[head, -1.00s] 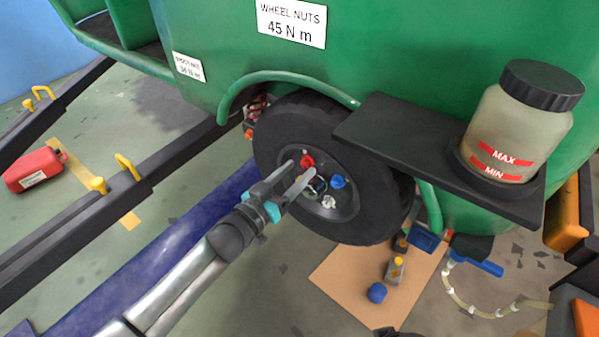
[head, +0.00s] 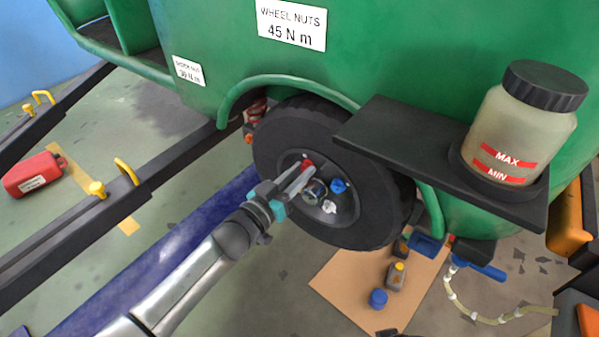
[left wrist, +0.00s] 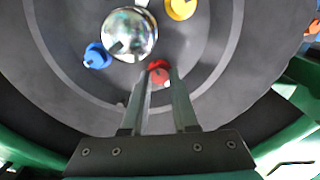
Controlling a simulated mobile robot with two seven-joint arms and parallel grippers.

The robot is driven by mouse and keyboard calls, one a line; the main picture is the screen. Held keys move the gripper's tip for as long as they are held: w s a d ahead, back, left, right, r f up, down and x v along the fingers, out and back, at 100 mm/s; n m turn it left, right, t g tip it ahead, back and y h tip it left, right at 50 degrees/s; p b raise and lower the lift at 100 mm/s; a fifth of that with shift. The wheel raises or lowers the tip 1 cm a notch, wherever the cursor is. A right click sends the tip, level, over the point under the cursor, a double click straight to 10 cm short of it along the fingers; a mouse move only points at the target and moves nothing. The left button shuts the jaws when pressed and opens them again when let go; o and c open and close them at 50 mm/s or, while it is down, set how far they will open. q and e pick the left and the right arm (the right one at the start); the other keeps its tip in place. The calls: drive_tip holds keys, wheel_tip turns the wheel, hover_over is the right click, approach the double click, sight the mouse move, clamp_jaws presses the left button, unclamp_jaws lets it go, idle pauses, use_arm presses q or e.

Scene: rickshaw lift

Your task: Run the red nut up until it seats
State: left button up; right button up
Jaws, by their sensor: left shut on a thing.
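The red nut (left wrist: 158,71) sits on the wheel hub, beside the shiny chrome hub cap (left wrist: 130,34). My left gripper (left wrist: 161,80) has its two fingers closed on the red nut, one on each side. In the head view the left gripper (head: 304,176) reaches to the wheel (head: 375,222) from the lower left, and its fingers partly cover the red nut (head: 308,163). A blue nut (head: 338,186) and a whitish nut (head: 329,207) show on the hub. The left wrist view also shows a yellow nut (left wrist: 181,8). Whether the red nut touches the wheel face is hard to tell. My right gripper is not in view.
A black shelf (head: 385,135) with a fluid bottle (head: 520,120) juts out right of the wheel. The green mudguard (head: 285,79) arches over it. A cardboard sheet (head: 340,285) with small containers lies below. A dark rail (head: 100,215) runs along the left.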

use_arm(q)
clamp_jaws()
drive_tip(key=shift+m, duration=0.3)
